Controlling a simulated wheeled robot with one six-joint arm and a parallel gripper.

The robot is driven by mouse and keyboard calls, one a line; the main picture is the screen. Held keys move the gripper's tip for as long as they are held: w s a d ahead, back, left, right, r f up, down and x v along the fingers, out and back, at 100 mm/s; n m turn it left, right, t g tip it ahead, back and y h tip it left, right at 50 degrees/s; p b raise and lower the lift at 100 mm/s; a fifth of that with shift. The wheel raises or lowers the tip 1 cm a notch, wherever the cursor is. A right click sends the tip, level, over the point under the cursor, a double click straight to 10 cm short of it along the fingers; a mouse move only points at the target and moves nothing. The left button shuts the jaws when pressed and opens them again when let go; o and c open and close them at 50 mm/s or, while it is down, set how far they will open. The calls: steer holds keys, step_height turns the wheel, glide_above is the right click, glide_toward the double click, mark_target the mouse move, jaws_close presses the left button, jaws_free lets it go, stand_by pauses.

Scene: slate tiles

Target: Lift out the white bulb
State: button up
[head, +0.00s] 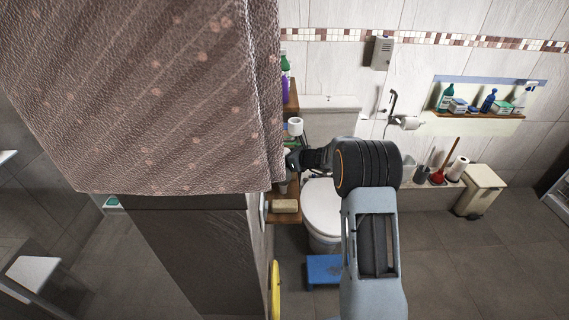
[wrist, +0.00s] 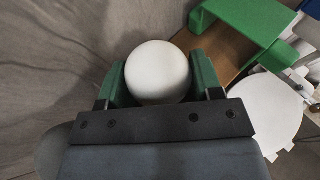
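The white bulb (wrist: 158,72) is a smooth round ball in the middle of the wrist view. My gripper (wrist: 160,80) has one green finger on each side of it, and no gap shows between the bulb and either finger. The fingers look shut on it. The bulb's underside and whatever it sits in are hidden. In the head view my gripper (head: 292,160) reaches left to the wooden shelf beside the toilet, by the hanging cloth's edge. I cannot make out the bulb clearly there.
A green bracket-like object (wrist: 245,25) stands close to the right on the wooden shelf (wrist: 215,45). A patterned cloth (head: 150,90) hangs at the left of my gripper. The toilet (head: 322,210) and a blue stool (head: 323,270) are below. The floor at right is open.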

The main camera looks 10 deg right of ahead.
steer(key=shift+c, duration=0.4)
steer(key=shift+d+r, duration=0.1)
steer(key=shift+r, duration=0.05)
steer(key=shift+d+r+b, duration=0.15)
steer(key=shift+r+b, duration=0.05)
steer(key=shift+b, duration=0.35)
step_height(320, 180, up, 7)
steer(key=shift+f+b, duration=0.2)
steer(key=shift+b, duration=0.2)
steer(key=s+d+b, duration=0.3)
steer(key=d, duration=1.6)
steer(key=shift+d+f, duration=0.15)
